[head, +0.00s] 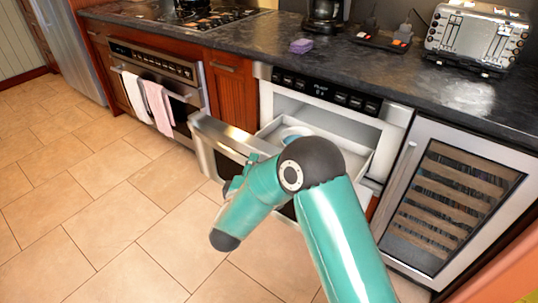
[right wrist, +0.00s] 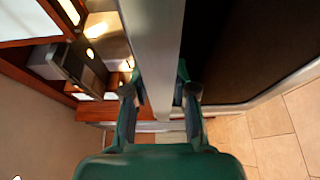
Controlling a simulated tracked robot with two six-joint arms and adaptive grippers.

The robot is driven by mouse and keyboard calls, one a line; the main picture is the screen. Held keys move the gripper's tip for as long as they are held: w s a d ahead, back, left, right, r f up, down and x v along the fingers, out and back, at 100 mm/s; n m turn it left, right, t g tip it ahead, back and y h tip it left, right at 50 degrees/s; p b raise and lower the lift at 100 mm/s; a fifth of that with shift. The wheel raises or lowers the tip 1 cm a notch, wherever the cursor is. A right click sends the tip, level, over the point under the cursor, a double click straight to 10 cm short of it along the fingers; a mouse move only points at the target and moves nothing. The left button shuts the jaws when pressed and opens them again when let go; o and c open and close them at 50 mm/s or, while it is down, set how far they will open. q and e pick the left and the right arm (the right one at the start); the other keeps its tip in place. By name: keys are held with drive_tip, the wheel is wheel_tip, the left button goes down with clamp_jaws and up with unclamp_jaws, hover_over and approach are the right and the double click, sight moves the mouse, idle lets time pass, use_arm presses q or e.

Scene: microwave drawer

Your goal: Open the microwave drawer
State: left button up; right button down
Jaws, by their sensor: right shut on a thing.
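The microwave drawer (head: 345,152) is pulled out from the steel microwave under the counter. Its steel-framed front (head: 233,137) stands well away from the cabinet, and its white inside shows from above. A light-blue bowl (head: 291,133) sits inside, partly hidden by my right arm. My right gripper (right wrist: 160,105) is shut on a grey steel bar (right wrist: 158,50) at the drawer front, with one finger on each side of it. In the head view my own arm hides most of this grip. My left gripper is in neither view.
A control panel (head: 325,91) runs above the drawer. A wine cooler (head: 450,205) stands to the right; an oven (head: 155,85) with towels is to the left. The counter (head: 380,75) holds a toaster (head: 478,35) and a purple sponge (head: 301,46). Tiled floor (head: 110,210) is clear at left.

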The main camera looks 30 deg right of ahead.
drive_tip(key=shift+s+a+f, duration=0.1)
drive_tip(key=shift+s+a, duration=0.15)
drive_tip(key=shift+a, duration=0.3)
drive_tip(key=shift+s+a+f, duration=0.1)
drive_tip(key=shift+s+a, duration=0.15)
drive_tip(key=shift+a, duration=0.25)
drive_tip(key=c, duration=0.9)
unclamp_jaws()
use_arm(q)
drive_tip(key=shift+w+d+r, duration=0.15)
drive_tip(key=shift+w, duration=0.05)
use_arm(e)
drive_tip(key=shift+r, duration=0.1)
drive_tip(key=v, duration=1.2)
drive_tip(key=shift+w, duration=0.1)
